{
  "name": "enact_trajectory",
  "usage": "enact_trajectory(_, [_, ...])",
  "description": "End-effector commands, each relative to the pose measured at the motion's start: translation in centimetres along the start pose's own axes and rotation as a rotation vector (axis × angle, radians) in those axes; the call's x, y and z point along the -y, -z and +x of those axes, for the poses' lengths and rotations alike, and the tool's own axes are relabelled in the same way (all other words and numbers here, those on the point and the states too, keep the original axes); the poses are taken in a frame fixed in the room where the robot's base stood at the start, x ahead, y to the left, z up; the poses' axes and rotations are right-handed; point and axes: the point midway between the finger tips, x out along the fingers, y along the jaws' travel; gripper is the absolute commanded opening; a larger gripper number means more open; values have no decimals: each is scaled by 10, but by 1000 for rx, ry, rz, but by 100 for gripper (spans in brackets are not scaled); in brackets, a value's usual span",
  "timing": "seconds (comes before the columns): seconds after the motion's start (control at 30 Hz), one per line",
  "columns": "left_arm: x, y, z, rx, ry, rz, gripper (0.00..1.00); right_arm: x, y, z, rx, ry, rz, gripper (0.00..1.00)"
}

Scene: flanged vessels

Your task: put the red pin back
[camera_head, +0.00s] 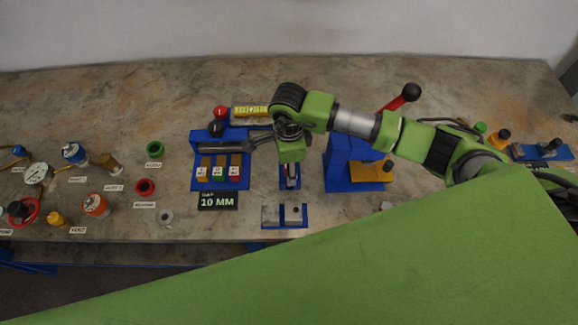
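A blue rack (195,135) stands left of the table's middle. A round red knob (221,112) shows at the rack's back, above a black knob (216,128). I cannot tell which of these red parts belongs to the red pin. My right arm comes in from the right, and my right gripper (232,145) points left over the rack, behind the labelled blocks. Its fingers are too small and dark to show whether they are open or hold something. My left gripper is not in view.
A black "10 MM" sign (218,201) stands before the rack. A grey block on a blue base (285,225) is at the front edge. A blue press (345,165) with a red lever stands to the right. Fittings and gauges crowd the left.

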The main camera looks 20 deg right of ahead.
Motion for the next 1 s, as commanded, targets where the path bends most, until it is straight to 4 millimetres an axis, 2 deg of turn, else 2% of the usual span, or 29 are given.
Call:
enact_trajectory(0.17, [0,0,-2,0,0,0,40,0,0,-2,0,0,0,40])
enact_trajectory(0.3, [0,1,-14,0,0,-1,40,0,0,-13,0,0,0,40])
enact_trajectory(0.37, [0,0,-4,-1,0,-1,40,2,0,-17,2,5,-1,40])
enact_trajectory(0.7, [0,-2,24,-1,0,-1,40,2,0,-93,2,7,-1,40])
enact_trajectory(0.9, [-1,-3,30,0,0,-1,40,1,0,-121,2,3,-1,40])
enact_trajectory(1.0, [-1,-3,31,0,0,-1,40,0,0,-127,0,1,0,40])
